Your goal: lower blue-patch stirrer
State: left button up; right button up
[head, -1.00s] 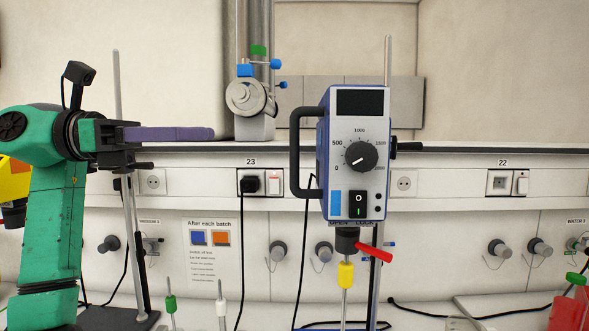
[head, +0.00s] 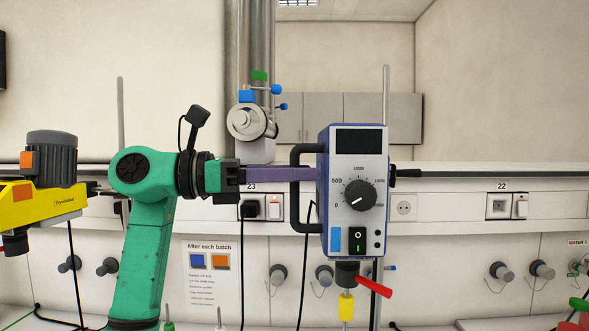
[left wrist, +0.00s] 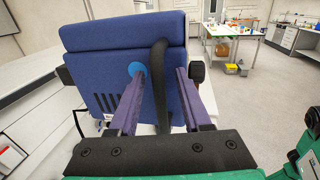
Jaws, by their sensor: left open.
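The blue-patch stirrer is a blue and grey box (head: 358,222) with a dial, a dark display and a blue patch (head: 336,240) on its front. It hangs upright on a stand rod (head: 386,95). A black handle (head: 293,205) sticks out on its left side. My left gripper (head: 312,174) reaches in level from the left, its purple fingers at the handle. In the left wrist view the open fingers (left wrist: 160,78) lie on either side of the handle (left wrist: 161,95), near the blue housing (left wrist: 110,60). Contact cannot be told. My right gripper is not in view.
A yellow stirrer (head: 45,205) with an orange patch stands at the left. A red lever (head: 373,285) and a yellow collar (head: 346,306) are below the blue stirrer. A metal column (head: 252,60) and socket rail (head: 450,205) are behind. Something red (head: 580,322) shows bottom right.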

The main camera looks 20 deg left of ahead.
pick_arm(q)
grip_shut()
dwell(1.3)
